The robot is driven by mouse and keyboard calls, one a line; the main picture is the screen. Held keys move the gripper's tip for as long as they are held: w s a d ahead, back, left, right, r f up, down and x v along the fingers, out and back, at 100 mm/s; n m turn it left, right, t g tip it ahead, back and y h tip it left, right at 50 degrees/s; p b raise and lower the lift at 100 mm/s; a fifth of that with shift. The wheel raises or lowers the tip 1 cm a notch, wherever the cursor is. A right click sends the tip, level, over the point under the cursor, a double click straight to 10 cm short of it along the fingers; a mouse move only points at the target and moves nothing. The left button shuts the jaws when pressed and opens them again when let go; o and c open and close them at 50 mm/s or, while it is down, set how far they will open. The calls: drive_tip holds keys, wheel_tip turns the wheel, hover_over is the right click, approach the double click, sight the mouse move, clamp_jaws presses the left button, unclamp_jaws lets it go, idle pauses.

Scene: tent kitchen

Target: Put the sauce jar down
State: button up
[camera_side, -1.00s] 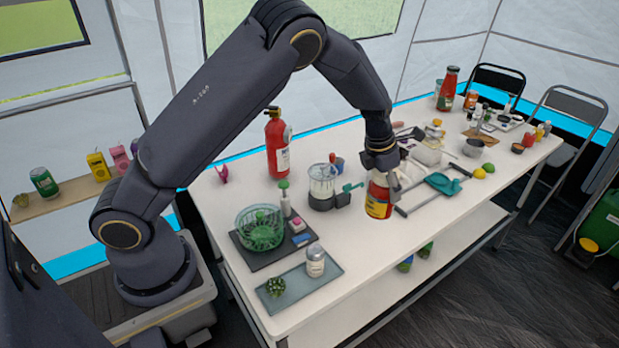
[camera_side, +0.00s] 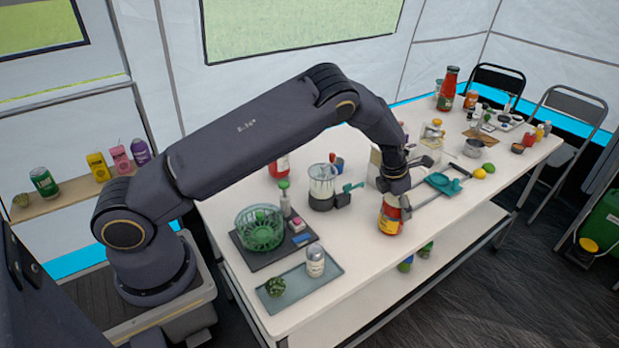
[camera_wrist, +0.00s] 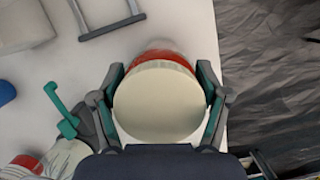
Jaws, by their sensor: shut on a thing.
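The sauce jar (camera_side: 389,217) is red with a yellow label and stands roughly upright near the front edge of the white table (camera_side: 350,258). My gripper (camera_side: 392,199) is above it with its fingers around its upper part. In the wrist view, the jar's pale round lid (camera_wrist: 158,103) fills the space between the two fingers, and my gripper (camera_wrist: 160,98) is shut on it. The jar's base is at or very near the table top; I cannot tell whether it touches.
A metal-framed rack with a teal piece (camera_side: 443,183) is close on the right. A clear blender-like container (camera_side: 322,185) stands to the left. The table's front edge is close.

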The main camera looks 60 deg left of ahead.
drive_tip(key=o, duration=1.8)
drive_tip(key=shift+f, duration=0.15)
drive_tip(key=shift+c, duration=0.2)
